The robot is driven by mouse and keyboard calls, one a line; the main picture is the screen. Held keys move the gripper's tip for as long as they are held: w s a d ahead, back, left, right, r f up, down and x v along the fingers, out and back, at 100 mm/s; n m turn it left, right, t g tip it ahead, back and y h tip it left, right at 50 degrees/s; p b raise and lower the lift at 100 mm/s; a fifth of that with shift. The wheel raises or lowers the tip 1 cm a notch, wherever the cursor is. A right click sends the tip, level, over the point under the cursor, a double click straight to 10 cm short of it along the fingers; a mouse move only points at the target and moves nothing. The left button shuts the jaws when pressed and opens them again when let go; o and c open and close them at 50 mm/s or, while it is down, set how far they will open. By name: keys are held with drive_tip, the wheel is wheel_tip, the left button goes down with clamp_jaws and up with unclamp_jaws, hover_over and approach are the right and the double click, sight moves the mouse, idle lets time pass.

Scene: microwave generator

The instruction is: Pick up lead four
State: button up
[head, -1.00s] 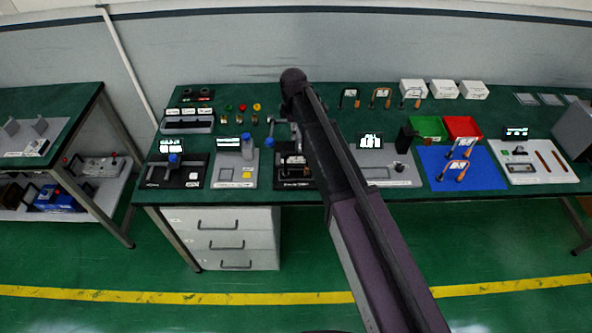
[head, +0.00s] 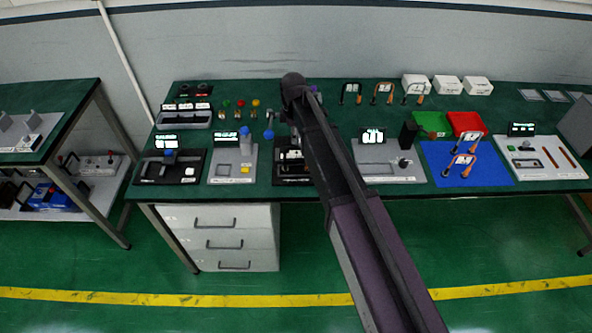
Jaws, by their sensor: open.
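Several U-shaped leads with dark and orange handles and small white labels are in the head view. Three stand along the back of the bench: a dark one (head: 350,93), an orange one (head: 382,93) and one at the right (head: 413,93). Two more, an upper one (head: 470,142) and a lower one (head: 460,165), are on the blue mat (head: 436,172). The labels are too small to read, so I cannot tell which is lead four.
The green bench (head: 330,93) holds several devices with displays in its front row. A green bin (head: 432,122), a red bin (head: 466,122) and white boxes (head: 446,85) are at the right. Drawers (head: 222,238) stand below. A second table (head: 55,110) is at the left.

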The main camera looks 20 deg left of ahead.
sight(293, 148)
drive_tip(key=shift+f+b, duration=1.4)
drive_tip(key=shift+f, duration=0.25)
drive_tip(key=shift+f, duration=0.1)
drive_tip(key=shift+a+f+b, duration=0.15)
drive_tip(key=shift+f+b, duration=2.35)
drive_tip(key=shift+b, duration=0.1)
drive_tip(key=shift+c, duration=0.2)
clamp_jaws()
